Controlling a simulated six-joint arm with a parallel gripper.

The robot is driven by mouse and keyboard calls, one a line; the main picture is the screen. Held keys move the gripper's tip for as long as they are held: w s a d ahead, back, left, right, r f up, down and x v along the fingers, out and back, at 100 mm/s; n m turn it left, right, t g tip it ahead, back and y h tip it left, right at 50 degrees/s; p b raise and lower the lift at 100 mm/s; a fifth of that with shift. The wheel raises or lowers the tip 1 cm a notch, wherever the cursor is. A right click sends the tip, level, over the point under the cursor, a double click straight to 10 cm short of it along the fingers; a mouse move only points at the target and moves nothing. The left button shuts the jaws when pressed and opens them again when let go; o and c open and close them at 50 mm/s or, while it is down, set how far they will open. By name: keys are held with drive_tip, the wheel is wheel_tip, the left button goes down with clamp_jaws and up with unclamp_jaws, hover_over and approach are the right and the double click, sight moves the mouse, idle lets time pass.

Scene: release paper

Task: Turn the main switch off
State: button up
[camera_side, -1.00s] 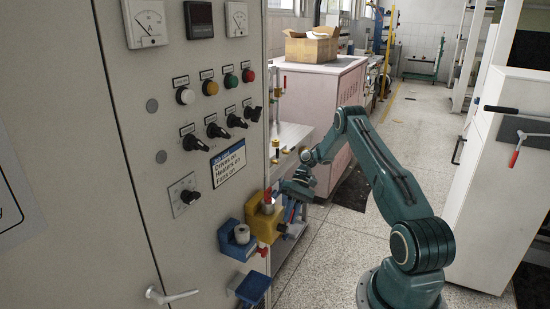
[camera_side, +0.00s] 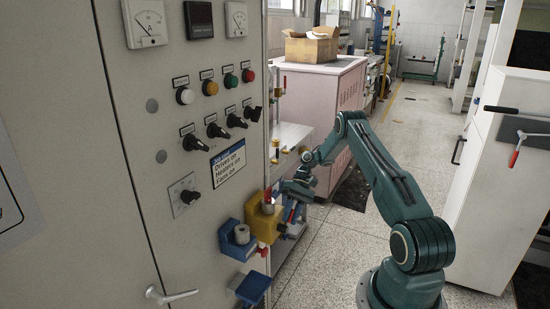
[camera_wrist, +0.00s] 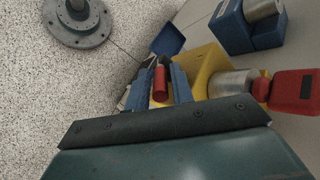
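A yellow box (camera_side: 262,221) with a red part and a grey metal cylinder sits on the lower edge of the grey cabinet. In the wrist view the yellow box (camera_wrist: 212,68) is just right of my fingers. A short red cylinder (camera_wrist: 160,80) shows between my gripper's two blue fingers (camera_wrist: 160,93), close to both; I cannot tell whether they touch it. In the side view my gripper (camera_side: 288,211) is beside the yellow box, on its right. No readable label shows which part is the main switch.
The grey cabinet carries meters, lamps, several black knobs (camera_side: 217,131) and a sign (camera_side: 228,166) reading drives, heaters and fans on. Blue blocks (camera_side: 238,240) adjoin the yellow box on the left and below. A pink cabinet (camera_side: 325,105) stands behind. The floor (camera_side: 335,250) on the right is open.

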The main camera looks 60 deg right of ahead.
sight(286, 227)
drive_tip(key=shift+a+r+h, duration=0.3)
drive_tip(key=shift+h, duration=0.4)
drive_tip(key=shift+a+r+h, duration=0.3)
drive_tip(key=shift+a+h, duration=0.2)
drive_tip(key=shift+h, duration=0.7)
drive_tip(key=shift+a+r+h, duration=0.1)
drive_tip(key=shift+a+h, duration=0.5)
drive_tip(key=shift+h, duration=0.65)
drive_tip(key=shift+a+r+h, duration=0.1)
drive_tip(key=shift+a+h, duration=0.45)
drive_tip(key=shift+h, duration=0.7)
drive_tip(key=shift+w+r, duration=0.1)
drive_tip(key=shift+r, duration=0.2)
wheel_tip(286, 227, up, 13)
drive_tip(key=s+a+r+n+t+h, duration=0.1)
drive_tip(key=s+a+r+n, duration=0.1)
drive_tip(key=a+r, duration=0.8)
drive_tip(key=shift+s+a+r+t, duration=0.3)
drive_tip(key=shift+s+r+t, duration=0.15)
drive_tip(key=shift+r, duration=0.6)
